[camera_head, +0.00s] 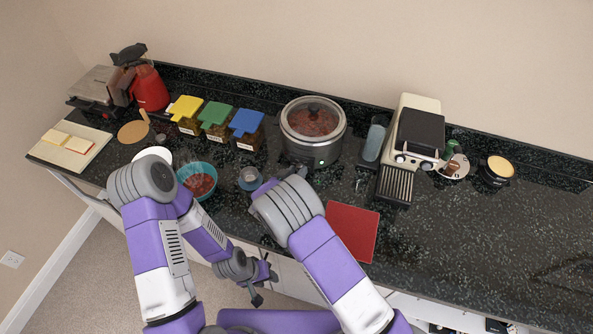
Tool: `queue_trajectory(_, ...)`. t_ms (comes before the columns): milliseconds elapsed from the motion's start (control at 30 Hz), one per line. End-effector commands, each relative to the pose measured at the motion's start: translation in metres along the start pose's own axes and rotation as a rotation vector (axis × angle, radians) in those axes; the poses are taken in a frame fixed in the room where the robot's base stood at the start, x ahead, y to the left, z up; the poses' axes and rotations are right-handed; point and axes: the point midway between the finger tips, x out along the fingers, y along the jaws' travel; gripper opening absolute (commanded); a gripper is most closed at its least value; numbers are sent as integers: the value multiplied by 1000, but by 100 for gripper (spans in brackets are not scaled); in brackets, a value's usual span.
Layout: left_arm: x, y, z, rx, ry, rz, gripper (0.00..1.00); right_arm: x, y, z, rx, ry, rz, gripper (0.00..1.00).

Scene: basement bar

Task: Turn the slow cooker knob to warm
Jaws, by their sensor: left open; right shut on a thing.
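The slow cooker (329,150) stands at the back middle of the dark counter, a steel round pot with a glass lid on and reddish food showing through. My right gripper (302,171) is at the front of its base, mostly hidden behind my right arm. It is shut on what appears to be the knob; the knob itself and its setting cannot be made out. My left gripper (262,283) is open and empty, low in front of the cabinet and below the counter edge.
Yellow (185,107), green (215,115) and blue (246,123) lidded containers stand left of the cooker. A teal bowl (211,173) and small cup (249,178) are in front. A red board (352,232) lies right of my arm. A cream appliance (405,118) stands right. The counter's far right is mostly clear.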

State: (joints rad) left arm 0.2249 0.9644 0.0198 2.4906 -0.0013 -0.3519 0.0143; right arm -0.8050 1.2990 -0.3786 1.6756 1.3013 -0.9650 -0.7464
Motion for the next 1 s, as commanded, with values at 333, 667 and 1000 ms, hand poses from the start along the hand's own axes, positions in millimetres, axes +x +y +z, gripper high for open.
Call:
queue_trajectory(333, 0, 0, 0, 0, 0, 0, 43, 0, 0, 0, -2, 0, 1, 5)
queue_trajectory(667, 0, 0, 0, 0, 0, 0, 43, 0, 0, 0, -2, 0, 1, 61)
queue_trajectory(1000, 0, 0, 0, 0, 0, 0, 43, -24, -1, -1, -3, 1, -3, 61)
